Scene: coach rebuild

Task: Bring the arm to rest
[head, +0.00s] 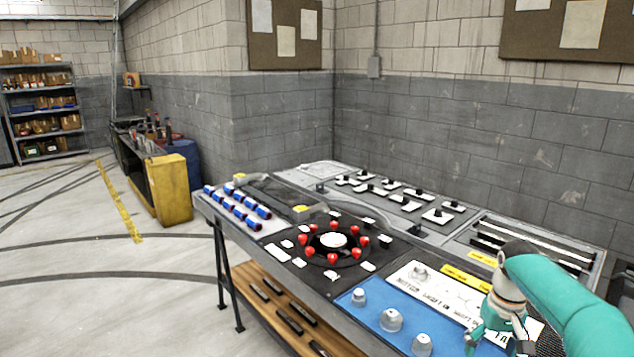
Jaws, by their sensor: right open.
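My right arm comes in from the lower right, in teal, over the near right part of the workbench (215,222). My right gripper (497,345) points down beside the white printed sheet (432,287) and the blue mat (375,319). It is open, and I see nothing between its fingers. The fingertips are partly cut off by the bottom edge, so their height above the bench is hard to tell. My left gripper is not in view.
On the bench are silver domed parts (391,320) on the blue mat, a ring of red knobs (333,259), blue cylinders (257,212), black-and-white parts (438,216) and dark bars (540,243). A block wall stands behind. Open floor (100,290) lies left.

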